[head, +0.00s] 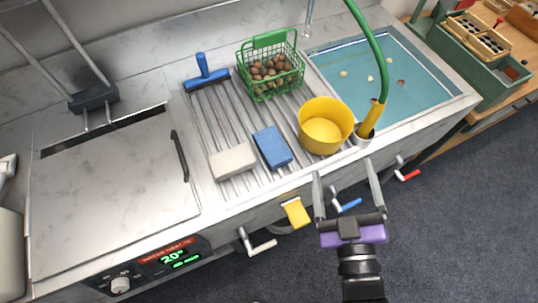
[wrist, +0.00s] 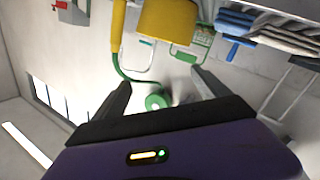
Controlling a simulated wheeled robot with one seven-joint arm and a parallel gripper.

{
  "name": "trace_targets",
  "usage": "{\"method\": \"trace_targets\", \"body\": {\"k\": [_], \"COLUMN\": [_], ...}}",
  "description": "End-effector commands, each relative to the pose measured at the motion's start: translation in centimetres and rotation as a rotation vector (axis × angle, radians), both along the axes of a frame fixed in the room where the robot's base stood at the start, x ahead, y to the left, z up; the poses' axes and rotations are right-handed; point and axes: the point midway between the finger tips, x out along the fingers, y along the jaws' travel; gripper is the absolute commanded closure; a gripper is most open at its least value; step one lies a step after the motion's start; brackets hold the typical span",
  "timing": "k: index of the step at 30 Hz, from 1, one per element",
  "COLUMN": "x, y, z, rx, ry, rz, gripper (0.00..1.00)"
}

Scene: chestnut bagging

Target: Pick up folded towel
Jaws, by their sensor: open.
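Two folded, layered cloth-like blocks lie side by side on the ribbed drainboard: a beige one (head: 232,161) and a blue one (head: 272,147). I cannot tell which is the task's towel. In the wrist view the blue one (wrist: 235,22) and the beige one (wrist: 288,42) show at the upper right. My gripper (head: 344,188) is open and empty, in front of the counter's front edge, to the right of both blocks and apart from them. In the wrist view its fingers (wrist: 160,85) stand wide with nothing between them.
A yellow bucket (head: 325,126) stands right of the blue block, beside the yellow nozzle (head: 371,119) of a green hose. Behind are a green basket of chestnuts (head: 271,68) and a blue squeegee (head: 206,72). A yellow cloth (head: 296,212) and levers (head: 347,206) project from the counter front.

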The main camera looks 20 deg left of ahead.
Motion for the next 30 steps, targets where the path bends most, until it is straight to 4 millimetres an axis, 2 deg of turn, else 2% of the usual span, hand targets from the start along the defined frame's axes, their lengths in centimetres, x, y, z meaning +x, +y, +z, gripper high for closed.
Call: {"method": "trace_targets", "body": {"k": [1,3,9,12,16,20,24,27,30], "x": [1.8,4.0,9.1,10.7,11.6,10.9,7.8,4.1,0.7], "y": [2.3,5.0,13.3,17.6,23.1,28.2,32.5,33.7,32.6], "z": [0.3,0.3,0.8,1.2,1.6,1.8,1.3,0.2,-1.0], "rx": [-0.038,-0.109,-0.331,-0.454,-0.63,-0.837,-1.117,-1.365,-1.588], "ry": [-0.022,-0.038,-0.056,-0.043,0.0,0.07,0.188,0.299,0.407], "rz": [0.016,0.023,0.028,0.031,0.05,0.098,0.214,0.356,0.513], "gripper": [0.15,0.15,0.15,0.15,0.15,0.15,0.15,0.15,0.15]}}
